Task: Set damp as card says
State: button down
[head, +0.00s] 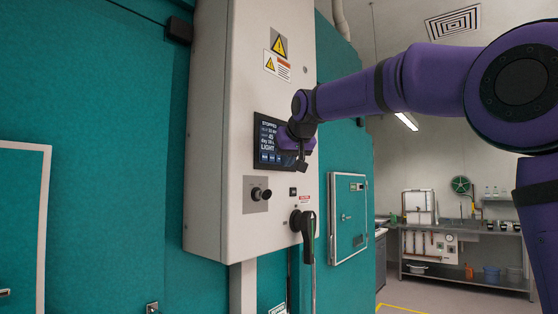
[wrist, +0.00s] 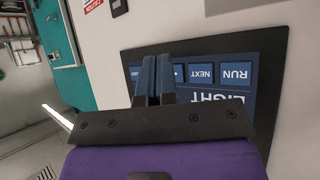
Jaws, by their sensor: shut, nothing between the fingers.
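A dark touch screen (head: 268,143) is set in the tall pale control cabinet. It reads STOPPED at the top and LIGHT lower down, with small lines between that I cannot read surely, and blue buttons along its bottom. In the wrist view the screen (wrist: 235,82) appears upside down, with RUN and NEXT buttons and others partly hidden by my fingers. My gripper (wrist: 154,62) is shut and empty, its fingertips over the button row beside NEXT. In the head view my gripper (head: 303,164) covers the screen's right side. I cannot tell whether it touches. No readable card shows.
Below the screen are a black knob (head: 262,194) on a metal plate and a black rotary handle (head: 302,221). Warning labels (head: 278,62) are above it. A teal door with a pale frame (head: 347,217) is to the right. A sink bench (head: 465,232) stands far back.

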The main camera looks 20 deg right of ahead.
jog(key=shift+w+a, duration=0.15)
jog(key=shift+w, duration=0.05)
dwell(0.3)
jog(key=shift+s, duration=0.1)
jog(key=shift+s+d, duration=0.45)
jog(key=shift+s, duration=0.05)
jog(key=shift+s, duration=0.1)
jog(key=s+d, duration=0.1)
jog(key=s, duration=0.1)
jog(key=s+d, duration=0.2)
dwell(0.6)
jog(key=shift+s+a, duration=0.1)
jog(key=shift+a, duration=0.05)
dwell(2.3)
